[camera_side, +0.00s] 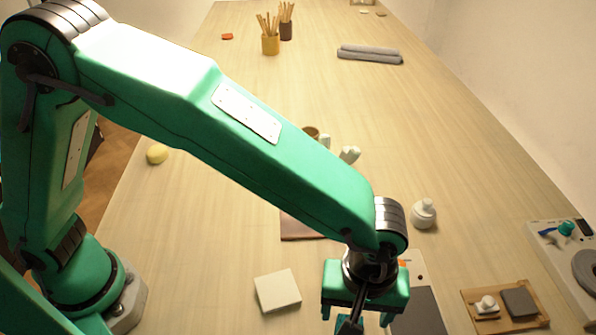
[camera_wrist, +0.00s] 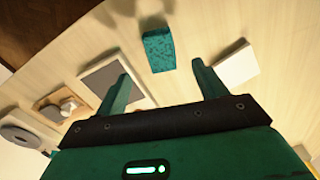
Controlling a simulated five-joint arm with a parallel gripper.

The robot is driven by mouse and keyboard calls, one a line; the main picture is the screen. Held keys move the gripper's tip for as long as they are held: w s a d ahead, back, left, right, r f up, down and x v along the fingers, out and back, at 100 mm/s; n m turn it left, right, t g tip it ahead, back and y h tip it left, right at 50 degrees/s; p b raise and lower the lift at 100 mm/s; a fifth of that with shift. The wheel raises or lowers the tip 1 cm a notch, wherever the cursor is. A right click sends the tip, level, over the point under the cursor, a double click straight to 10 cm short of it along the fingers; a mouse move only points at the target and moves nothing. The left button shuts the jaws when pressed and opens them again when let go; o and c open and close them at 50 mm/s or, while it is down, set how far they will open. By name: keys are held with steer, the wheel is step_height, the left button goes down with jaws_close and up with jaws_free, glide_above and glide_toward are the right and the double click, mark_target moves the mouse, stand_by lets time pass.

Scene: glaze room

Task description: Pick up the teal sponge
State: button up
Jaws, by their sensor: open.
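The teal sponge (camera_wrist: 158,50) shows in the wrist view as a small speckled block on the pale wood table. It lies just beyond the fingertips, in line with the gap between them. My gripper (camera_wrist: 161,68) is open and empty, with one finger to each side of that gap. No contact with the sponge shows. In the side view my gripper (camera_side: 357,316) hangs pointing down near the bottom edge.
A white square tile (camera_side: 277,291) lies left of the gripper, and a dark panel (camera_side: 420,314) lies right. A brown board (camera_side: 297,228) lies behind.

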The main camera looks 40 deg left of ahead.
steer(key=shift+f, duration=3.9)
steer(key=c, duration=1.1)
steer(key=shift+o, duration=0.2)
steer(key=shift+r, duration=0.1)
steer(key=shift+r, duration=5)
steer(key=shift+a, duration=0.1)
